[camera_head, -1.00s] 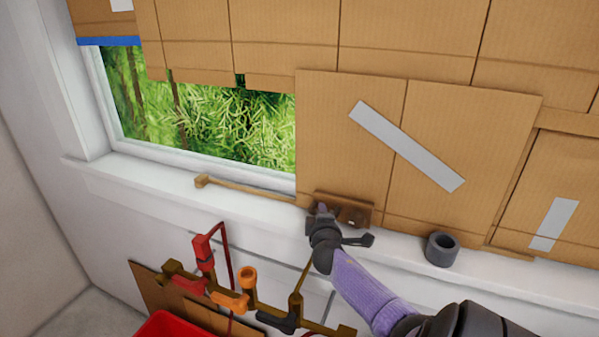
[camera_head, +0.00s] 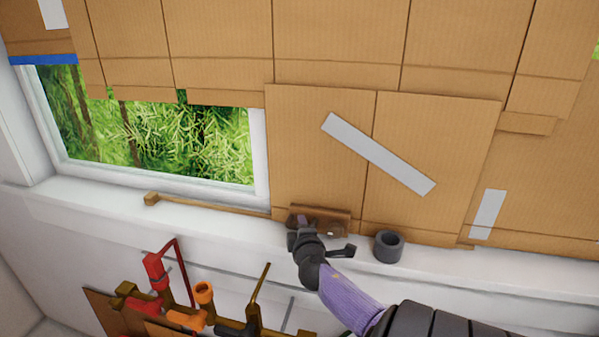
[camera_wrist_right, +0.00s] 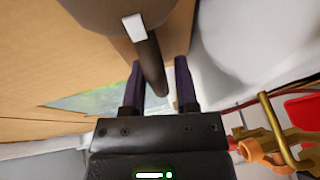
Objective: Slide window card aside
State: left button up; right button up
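The window card (camera_head: 318,150), brown cardboard with a seam and a slanted grey tape strip, stands against the window beside a bare pane (camera_head: 160,140). A brown handle block (camera_head: 340,213) sits at its lower edge. My right gripper (camera_head: 300,228) is at the left part of this handle. My left gripper is in neither view.
A dark grey ring (camera_head: 388,246) stands on the white sill (camera_head: 225,225), close to the right of the handle. A thin wooden stick (camera_head: 205,205) lies along the sill at left. Red, orange and brass tools (camera_head: 175,300) hang below. Another taped card (camera_head: 540,200) is at right.

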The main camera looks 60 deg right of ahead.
jog(key=shift+o, duration=0.9)
jog(key=shift+s+a+r, duration=0.1)
jog(key=shift+a, duration=0.1)
jog(key=p+v, duration=0.2)
jog(key=v, duration=0.7)
jog(key=shift+s+a, duration=0.15)
jog(key=shift+a, duration=0.05)
